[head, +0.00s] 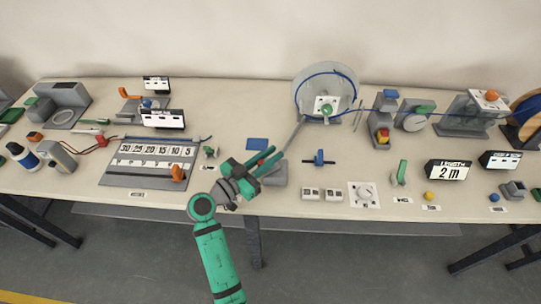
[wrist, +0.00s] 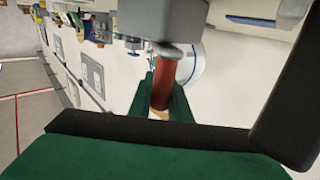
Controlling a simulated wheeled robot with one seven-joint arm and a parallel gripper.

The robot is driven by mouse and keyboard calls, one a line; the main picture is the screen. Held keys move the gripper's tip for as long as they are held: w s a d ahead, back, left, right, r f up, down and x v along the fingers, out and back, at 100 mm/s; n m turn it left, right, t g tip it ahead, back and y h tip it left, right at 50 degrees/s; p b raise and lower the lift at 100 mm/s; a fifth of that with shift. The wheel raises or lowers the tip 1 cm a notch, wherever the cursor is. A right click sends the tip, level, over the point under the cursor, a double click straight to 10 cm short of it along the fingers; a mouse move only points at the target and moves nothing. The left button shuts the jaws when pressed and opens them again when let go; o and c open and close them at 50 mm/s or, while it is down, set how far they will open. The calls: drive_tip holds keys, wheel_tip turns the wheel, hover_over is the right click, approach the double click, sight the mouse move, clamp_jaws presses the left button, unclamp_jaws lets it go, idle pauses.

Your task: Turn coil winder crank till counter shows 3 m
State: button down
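The coil winder is a large pale disc (head: 309,92) with blue cable around it, at the back centre. A grey bar (head: 294,134) runs from below the disc down towards my gripper. My gripper (head: 267,162) is at the front centre, around the red crank handle (head: 266,154). In the wrist view my gripper (wrist: 163,102) has its two green fingers on either side of the red handle (wrist: 164,83), apparently closed against it. The counter (head: 447,171) at the right reads "LENGTH 2 m".
A grey block (head: 276,174) stands right beside my gripper. A blue clamp-like part (head: 319,158), white counter tiles (head: 322,194) and a dial plate (head: 364,195) lie to the right. A numbered board (head: 150,165) is on the left. The blue cable crosses to a spool (head: 527,108) at far right.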

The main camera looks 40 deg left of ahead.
drive_tip(key=shift+w+a+m+h, duration=0.15)
drive_tip(key=shift+m+h, duration=0.35)
drive_tip(key=shift+h, duration=0.2)
drive_tip(key=shift+m+g+h, duration=0.8)
drive_tip(key=shift+m+h, duration=0.2)
drive_tip(key=shift+h, duration=0.5)
drive_tip(key=c, duration=1.6)
unclamp_jaws()
drive_tip(key=shift+c, duration=0.2)
drive_tip(key=v, duration=1)
drive_tip(key=shift+s+a, duration=0.15)
drive_tip(key=shift+s, duration=0.2)
